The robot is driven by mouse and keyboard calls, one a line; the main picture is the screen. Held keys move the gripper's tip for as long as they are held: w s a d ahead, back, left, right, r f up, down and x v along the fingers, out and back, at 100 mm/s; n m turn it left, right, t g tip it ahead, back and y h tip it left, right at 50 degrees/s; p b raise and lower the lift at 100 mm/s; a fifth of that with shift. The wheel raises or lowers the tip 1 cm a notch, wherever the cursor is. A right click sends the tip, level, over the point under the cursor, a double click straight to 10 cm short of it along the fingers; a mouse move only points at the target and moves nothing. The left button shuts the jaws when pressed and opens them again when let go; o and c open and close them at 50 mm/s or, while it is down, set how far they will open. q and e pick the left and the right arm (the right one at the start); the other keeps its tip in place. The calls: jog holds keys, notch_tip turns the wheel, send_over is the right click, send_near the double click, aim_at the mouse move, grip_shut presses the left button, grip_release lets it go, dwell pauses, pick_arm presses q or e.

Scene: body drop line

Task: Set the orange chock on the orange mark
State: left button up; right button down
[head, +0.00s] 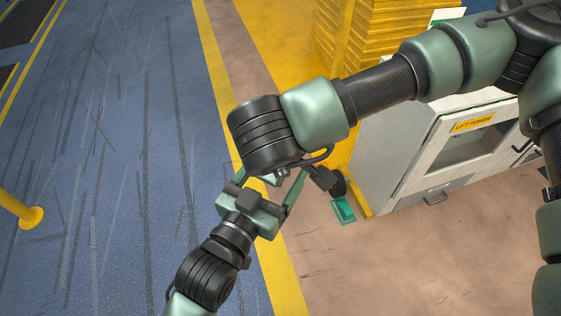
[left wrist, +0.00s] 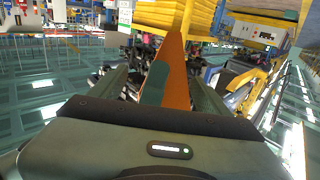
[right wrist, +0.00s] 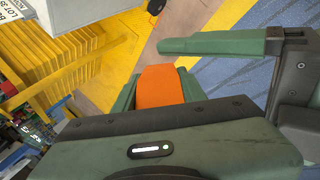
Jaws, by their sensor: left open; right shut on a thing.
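The orange chock (right wrist: 157,87) is held between the fingers of my right gripper (right wrist: 156,75), which is shut on it. In the left wrist view the chock (left wrist: 175,62) stands between the spread fingers of my open left gripper (left wrist: 165,80). A green finger of the right gripper (left wrist: 156,84) covers part of it. Whether the left fingers touch it, I cannot tell. In the head view the left gripper (head: 268,190) is beside my right wrist, which hides the chock and the right fingers.
A small green piece on a green-outlined mark (head: 342,210) lies on the brown floor beside a grey cabinet (head: 400,165). Yellow stacked panels (head: 325,40) stand behind. A yellow floor line (head: 283,280) borders the scuffed blue floor (head: 110,160). A yellow post (head: 25,213) stands at left.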

pick_arm(q)
jog(key=shift+w+d, duration=0.35)
jog(key=shift+w, duration=0.2)
pick_arm(e)
jog(key=shift+a, duration=0.1)
pick_arm(q)
jog(key=shift+s+d+r, duration=0.1)
jog(key=shift+r, duration=0.05)
jog(key=c, duration=1.6)
pick_arm(e)
jog(key=shift+a, duration=0.1)
jog(key=c, duration=0.8)
grip_release()
pick_arm(q)
grip_shut()
pick_arm(e)
jog(key=shift+o, duration=0.2)
